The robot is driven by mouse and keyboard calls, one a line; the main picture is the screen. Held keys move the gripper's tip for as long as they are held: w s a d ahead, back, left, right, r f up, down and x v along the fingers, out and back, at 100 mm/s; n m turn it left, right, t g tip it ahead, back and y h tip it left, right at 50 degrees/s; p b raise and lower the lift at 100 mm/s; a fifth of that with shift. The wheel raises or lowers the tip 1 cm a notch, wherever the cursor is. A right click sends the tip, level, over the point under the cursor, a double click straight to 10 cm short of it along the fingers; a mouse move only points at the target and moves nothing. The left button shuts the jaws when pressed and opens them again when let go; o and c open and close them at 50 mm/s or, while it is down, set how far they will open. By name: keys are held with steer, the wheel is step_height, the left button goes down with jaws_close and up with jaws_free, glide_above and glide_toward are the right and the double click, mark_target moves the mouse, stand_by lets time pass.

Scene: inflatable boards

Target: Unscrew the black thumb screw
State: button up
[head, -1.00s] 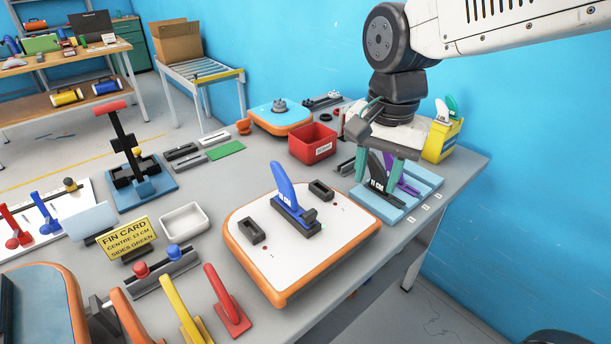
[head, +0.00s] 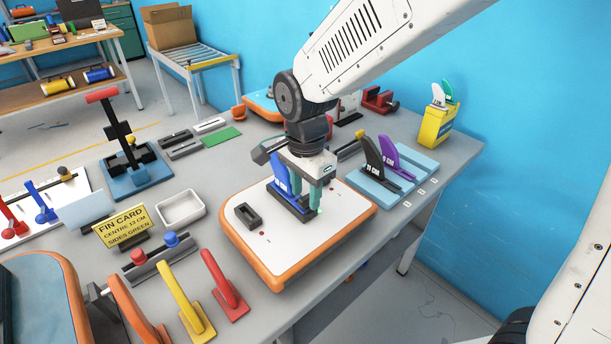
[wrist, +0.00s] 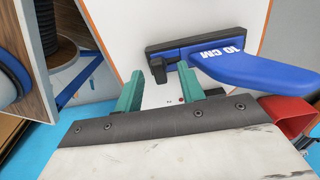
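The black thumb screw (wrist: 163,71) stands at the near end of the black fin box in the wrist view. The blue fin (wrist: 250,70), marked 10 CM, sits in that box. In the head view the blue fin (head: 279,168) is upright on the white board with an orange rim (head: 262,268), partly behind my gripper. My gripper (head: 309,200) points down at the right end of the fin box (head: 283,206). In the wrist view its green fingers (wrist: 160,78) are apart, with the screw in line with the gap at their tips. I see no grip on it.
A blue rack (head: 424,164) with a black fin and a purple fin lies to the right. Beyond it is a yellow holder (head: 437,128). A second slot box (head: 247,215) is on the board's left.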

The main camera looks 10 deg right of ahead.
steer(key=shift+f, duration=0.3)
jaws_close()
steer(key=c, duration=0.7)
jaws_free()
jaws_close()
steer(key=shift+n, duration=1.7)
